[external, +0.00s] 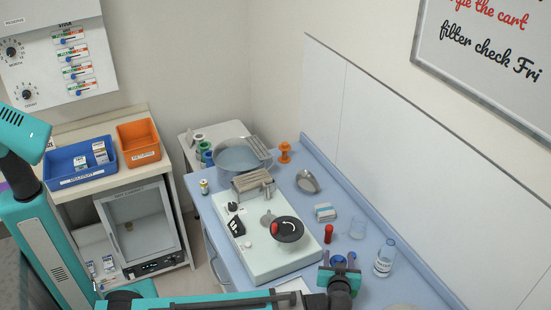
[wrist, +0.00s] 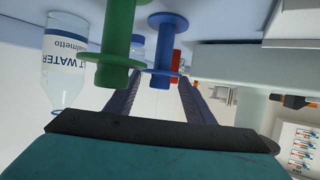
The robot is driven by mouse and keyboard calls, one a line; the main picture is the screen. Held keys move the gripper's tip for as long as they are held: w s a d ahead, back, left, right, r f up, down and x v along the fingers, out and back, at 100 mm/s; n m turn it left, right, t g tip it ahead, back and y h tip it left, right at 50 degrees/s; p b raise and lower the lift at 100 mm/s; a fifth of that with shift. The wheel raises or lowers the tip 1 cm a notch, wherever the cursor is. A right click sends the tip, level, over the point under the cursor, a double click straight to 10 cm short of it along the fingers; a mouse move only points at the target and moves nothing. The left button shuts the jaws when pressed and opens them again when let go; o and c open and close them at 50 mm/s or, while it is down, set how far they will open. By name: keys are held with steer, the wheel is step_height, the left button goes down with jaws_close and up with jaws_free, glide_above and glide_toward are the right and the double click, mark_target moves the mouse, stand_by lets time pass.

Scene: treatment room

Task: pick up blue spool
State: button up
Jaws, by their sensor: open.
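The blue spool (wrist: 163,50) shows near the middle of the wrist view, in line with the gap between my fingers. Its flange and stem are in sight. In the external view a blue part of it (external: 338,259) shows just by my gripper (external: 339,271), mostly covered by it. My gripper also shows in the wrist view (wrist: 157,85), open, with its dark fingers apart and nothing clearly held between them. Whether the fingers flank the spool's stem or stop short of it I cannot tell.
A green spool (wrist: 118,40) is close beside the blue one in the wrist view. A clear bottle (external: 385,258) stands right of my gripper. A red object (external: 328,233) and a glass (external: 357,228) are behind it. The pale appliance (external: 265,250) stands to the left.

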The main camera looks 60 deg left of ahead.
mark_target(332, 264)
steer(key=shift+s, duration=0.1)
jaws_close()
stand_by(0.4)
steer(key=shift+r+b, duration=0.75)
steer(key=shift+r, duration=0.9)
steer(key=shift+s+r+b, duration=0.15)
steer(key=shift+s+b, duration=0.2)
steer(key=shift+s, duration=0.8)
steer(key=s+b, duration=0.3)
steer(key=b, duration=0.3)
steer(key=shift+d+b, duration=0.15)
steer(key=shift+b, duration=0.25)
steer(key=b, duration=0.4)
steer(key=shift+s+r, duration=0.1)
steer(key=shift+s, duration=0.15)
